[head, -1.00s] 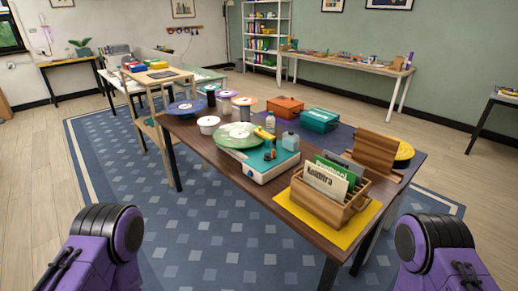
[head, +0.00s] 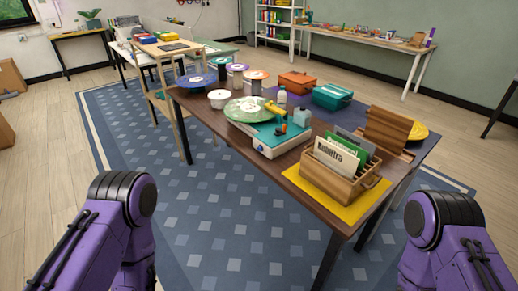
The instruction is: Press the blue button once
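I cannot make out a blue button in the head view. A white box with a teal top (head: 263,142) stands on the brown table, with a green disc (head: 244,110) on its left part. Small orange and dark parts (head: 281,127) sit on its top, too small to tell apart. Both my purple arms show at the bottom corners, well short of the table. Neither gripper is in view.
The brown table (head: 318,209) also holds a wooden rack (head: 340,180) with cards on a yellow mat, a clear bottle, an orange box (head: 297,82), a teal box (head: 332,96) and several discs. The blue rug (head: 215,215) before the table is clear.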

